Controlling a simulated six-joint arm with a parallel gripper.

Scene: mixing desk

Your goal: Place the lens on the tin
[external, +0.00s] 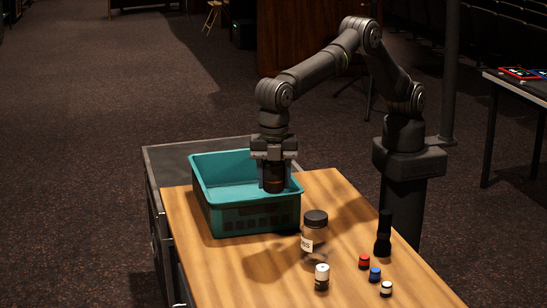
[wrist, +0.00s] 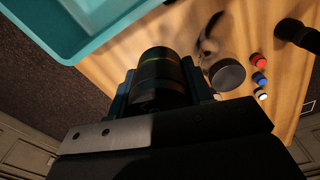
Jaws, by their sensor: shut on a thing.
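The lens (external: 273,181) is a dark cylinder hanging upright below my gripper (external: 273,163). In the wrist view, the lens (wrist: 160,75) shows a thin gold ring and sits between the two fingers of my gripper (wrist: 159,88), which are shut on it. In the external view it overlaps the right part of the teal bin; its exact height is hard to tell. No object is clearly a tin. A small dark can with a white top (external: 321,277) stands on the near part of the table and may be it.
The teal bin (external: 248,219) stands on the wooden table (external: 345,196). A clear jar with a dark lid (external: 314,234) stands right of it. A black flashlight (external: 383,235) stands upright farther right. Small red (external: 364,261), blue (external: 375,274) and white-topped (external: 386,288) pots stand near it.

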